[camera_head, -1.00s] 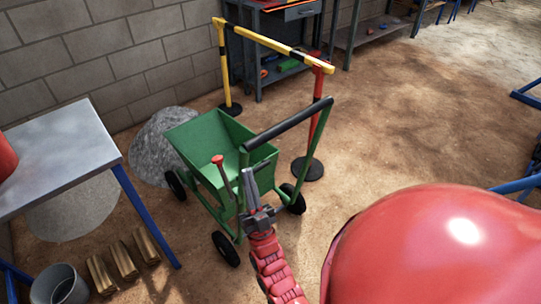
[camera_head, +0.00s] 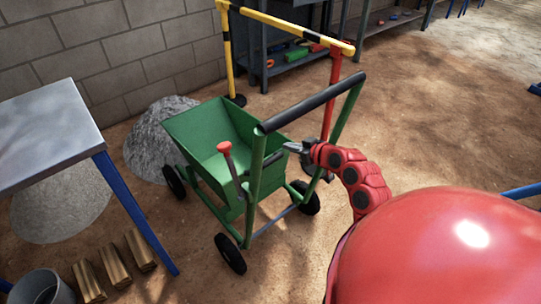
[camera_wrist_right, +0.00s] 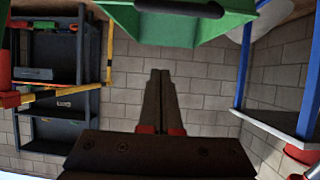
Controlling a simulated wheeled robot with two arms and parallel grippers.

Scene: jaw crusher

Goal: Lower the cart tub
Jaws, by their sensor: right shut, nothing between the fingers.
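The green cart tub (camera_head: 203,148) sits on its wheeled frame, open side up; I cannot tell its exact tilt. A black grip (camera_head: 264,164) shows at its near side. A lever with a red knob (camera_head: 225,148) stands beside the tub. The cart's black push handle (camera_head: 310,103) rises at the right. My right gripper (camera_head: 288,146) is shut and empty, pointing left near the handle frame and the tub's near edge; contact cannot be told. In the right wrist view, the shut fingers (camera_wrist_right: 160,74) point at the wall, with the tub (camera_wrist_right: 205,28) above them. My left gripper is out of view.
A yellow-black barrier (camera_head: 290,28) with a red post stands behind the cart. A gravel pile (camera_head: 150,140) lies at its left. A metal table (camera_head: 45,135), wooden blocks (camera_head: 112,262) and a bucket (camera_head: 40,288) are at the left. Open dirt floor lies right.

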